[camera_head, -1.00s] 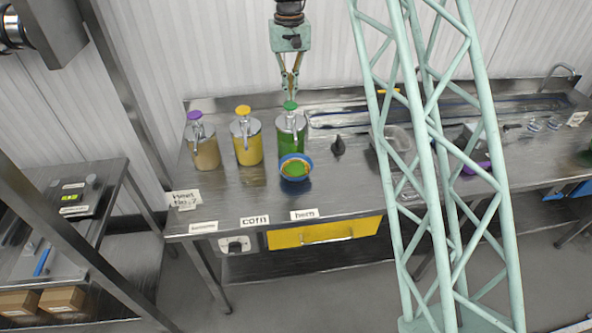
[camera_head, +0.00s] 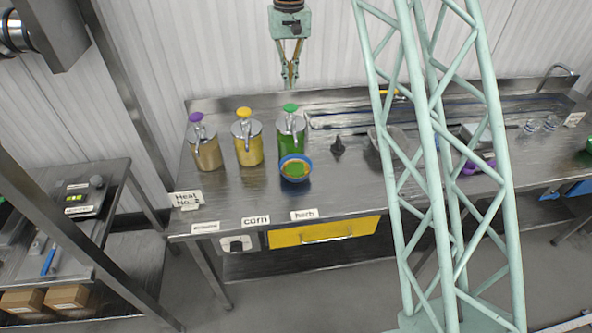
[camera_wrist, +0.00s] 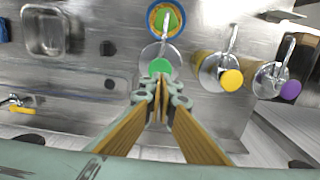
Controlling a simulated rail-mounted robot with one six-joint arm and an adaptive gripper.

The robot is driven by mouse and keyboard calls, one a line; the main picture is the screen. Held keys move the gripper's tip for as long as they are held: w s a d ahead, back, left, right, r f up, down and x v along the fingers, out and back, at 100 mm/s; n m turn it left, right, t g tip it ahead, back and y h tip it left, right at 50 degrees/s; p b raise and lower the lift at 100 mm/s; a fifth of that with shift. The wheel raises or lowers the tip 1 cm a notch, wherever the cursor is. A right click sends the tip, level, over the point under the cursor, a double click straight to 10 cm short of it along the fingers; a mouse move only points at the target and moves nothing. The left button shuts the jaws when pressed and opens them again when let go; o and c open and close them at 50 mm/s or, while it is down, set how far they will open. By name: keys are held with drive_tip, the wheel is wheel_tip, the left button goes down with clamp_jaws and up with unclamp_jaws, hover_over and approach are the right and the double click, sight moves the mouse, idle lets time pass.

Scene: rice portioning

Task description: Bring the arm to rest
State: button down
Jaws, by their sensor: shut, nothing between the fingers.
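A blue bowl (camera_head: 295,168) with green and orange-brown contents stands on the counter in front of that dispenser. The bowl also shows at the top of the wrist view (camera_wrist: 151,18).
A yellow-topped dispenser (camera_head: 247,142) and a purple-topped dispenser (camera_head: 204,147) stand to the left on the steel counter (camera_head: 240,200). A small dark object (camera_head: 338,147) stands right of the bowl. My lattice column blocks part of the right side.

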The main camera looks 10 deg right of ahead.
idle(0.6)
drive_tip(key=s+r+t+b, duration=0.1)
drive_tip(key=s+r+b, duration=0.3)
drive_tip(key=s+r, duration=0.75)
drive_tip(key=s+r+t+b, duration=0.1)
drive_tip(key=s+r+b, duration=0.3)
drive_tip(key=s, duration=1.5)
drive_tip(key=s+f+t+b, duration=0.1)
drive_tip(key=s+f+b, duration=0.2)
drive_tip(key=s, duration=1.3)
drive_tip(key=s+f+n+t+b, duration=0.1)
drive_tip(key=s+f+b, duration=0.3)
drive_tip(key=s, duration=1.3)
wheel_tip(320, 180, down, 3)
drive_tip(key=shift+r, duration=0.1)
idle(0.4)
